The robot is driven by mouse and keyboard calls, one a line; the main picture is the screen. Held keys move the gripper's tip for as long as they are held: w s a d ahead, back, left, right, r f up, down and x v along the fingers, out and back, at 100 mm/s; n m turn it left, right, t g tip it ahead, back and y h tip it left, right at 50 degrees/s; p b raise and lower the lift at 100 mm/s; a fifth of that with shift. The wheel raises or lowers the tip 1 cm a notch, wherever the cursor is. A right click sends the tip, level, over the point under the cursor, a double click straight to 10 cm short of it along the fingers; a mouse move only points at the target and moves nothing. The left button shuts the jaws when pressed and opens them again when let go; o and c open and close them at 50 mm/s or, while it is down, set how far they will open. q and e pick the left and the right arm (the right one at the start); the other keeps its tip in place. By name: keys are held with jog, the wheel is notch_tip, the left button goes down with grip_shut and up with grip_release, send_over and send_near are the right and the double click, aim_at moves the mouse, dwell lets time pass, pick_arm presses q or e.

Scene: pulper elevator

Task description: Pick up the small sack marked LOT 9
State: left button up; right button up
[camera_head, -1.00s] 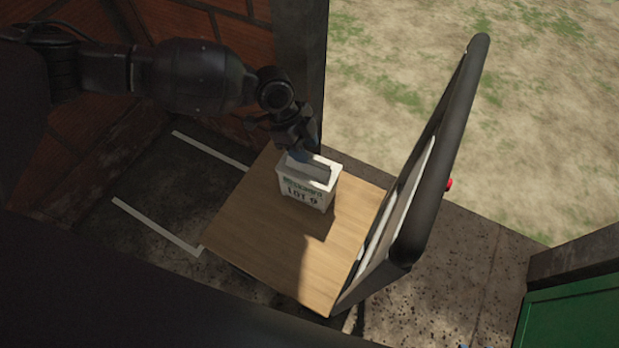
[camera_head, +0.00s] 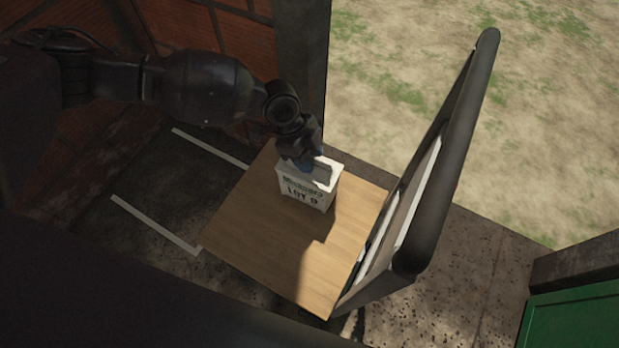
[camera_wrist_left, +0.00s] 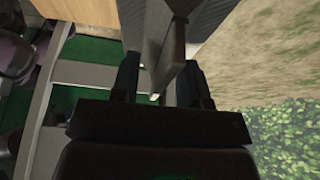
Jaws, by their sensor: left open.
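The small sack (camera_head: 309,193) is a pale block-like bag with dark printed lettering. It stands upright on a wooden board (camera_head: 270,240), near the board's back edge. My left gripper (camera_head: 311,168) is right at the top of the sack, with its fingers open around or beside the grey upper ridge. In the left wrist view the two dark fingers (camera_wrist_left: 160,85) stand apart, with a grey upright piece between them that looks like the sack's top. The hand partly hides that top. My right gripper is not in view.
A tall dark-framed panel (camera_head: 452,150) leans up along the board's right side. A dark post (camera_head: 300,60) and a brick wall (camera_head: 245,40) stand behind. White floor lines (camera_head: 155,225) lie to the left. The board's front part is clear. A green surface (camera_head: 575,318) is at lower right.

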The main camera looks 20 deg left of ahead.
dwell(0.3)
pick_arm(q)
grip_shut()
jog(key=shift+s+f, duration=0.15)
jog(key=shift+f, duration=0.05)
dwell(1.1)
